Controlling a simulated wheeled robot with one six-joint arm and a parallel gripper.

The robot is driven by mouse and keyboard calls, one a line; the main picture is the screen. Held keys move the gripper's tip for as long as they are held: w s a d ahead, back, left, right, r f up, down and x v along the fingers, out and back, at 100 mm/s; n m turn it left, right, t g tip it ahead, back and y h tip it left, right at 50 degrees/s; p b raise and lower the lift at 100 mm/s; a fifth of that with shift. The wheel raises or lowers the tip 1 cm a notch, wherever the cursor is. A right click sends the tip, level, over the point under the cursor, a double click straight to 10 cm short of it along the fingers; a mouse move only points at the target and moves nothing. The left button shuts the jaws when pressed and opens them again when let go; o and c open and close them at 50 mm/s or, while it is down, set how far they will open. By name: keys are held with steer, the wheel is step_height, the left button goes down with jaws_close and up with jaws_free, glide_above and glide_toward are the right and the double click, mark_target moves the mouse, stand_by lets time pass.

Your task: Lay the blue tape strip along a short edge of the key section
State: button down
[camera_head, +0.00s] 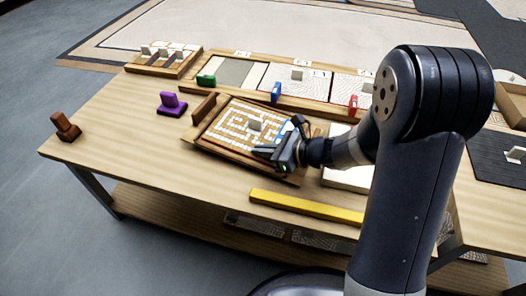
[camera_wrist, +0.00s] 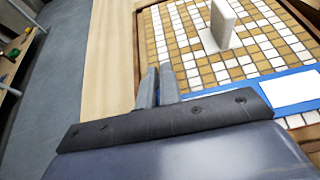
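The key section (camera_head: 238,122) is a panel of white and brown tiles in a wooden tray on the table. It fills the upper right of the wrist view (camera_wrist: 200,62). A pale upright block (camera_wrist: 222,22) stands on its tiles. The blue tape strip (camera_wrist: 256,82) lies along one edge of the tiles, with a white rectangle on it; part of it shows in the head view (camera_head: 285,131). My gripper (camera_wrist: 158,68) is over the tray's edge, beside the strip's left end in the wrist view. Its fingers are together, with nothing visible between them.
A long tray (camera_head: 262,97) with pale panels lies behind the key section. A purple block (camera_head: 170,102) and a brown stamp-like piece (camera_head: 65,126) stand to the left. A yellow bar (camera_head: 305,207) lies in front. The table's front left is clear.

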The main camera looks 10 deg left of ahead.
steer(key=c, duration=2.1)
jaws_free()
steer(key=o, duration=0.5)
steer(key=shift+r, duration=0.2)
steer(key=p+v, duration=0.4)
steer(key=v, duration=0.8)
steer(key=shift+w, duration=0.1)
steer(key=shift+a+f, duration=0.1)
